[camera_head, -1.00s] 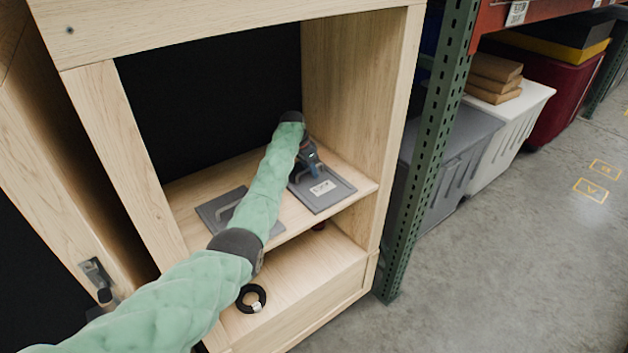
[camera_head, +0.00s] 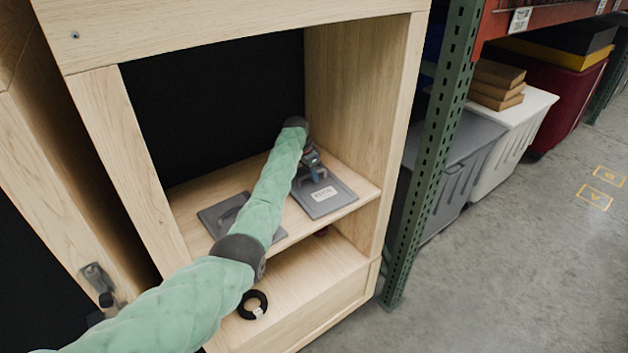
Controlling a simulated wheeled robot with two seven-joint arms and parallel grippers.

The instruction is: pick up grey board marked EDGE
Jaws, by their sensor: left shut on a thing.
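A grey board (camera_head: 337,200) with a white label lies on the upper wooden shelf, on the right side. The label's print is too small to read surely. My left gripper (camera_head: 317,173) is over this board's back part and is shut on it, apparently at its handle, which the gripper mostly hides. The board looks flat on the shelf. A second grey board (camera_head: 211,217) with a raised handle lies to the left on the same shelf, partly hidden by my left arm. My right gripper is not in view.
The wooden cabinet's right side wall (camera_head: 350,110) stands close beside the board. A black ring (camera_head: 244,311) lies on the lower shelf. A green rack post (camera_head: 425,200), grey tote (camera_head: 458,170) and white tote (camera_head: 512,150) stand to the right. The floor at right is clear.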

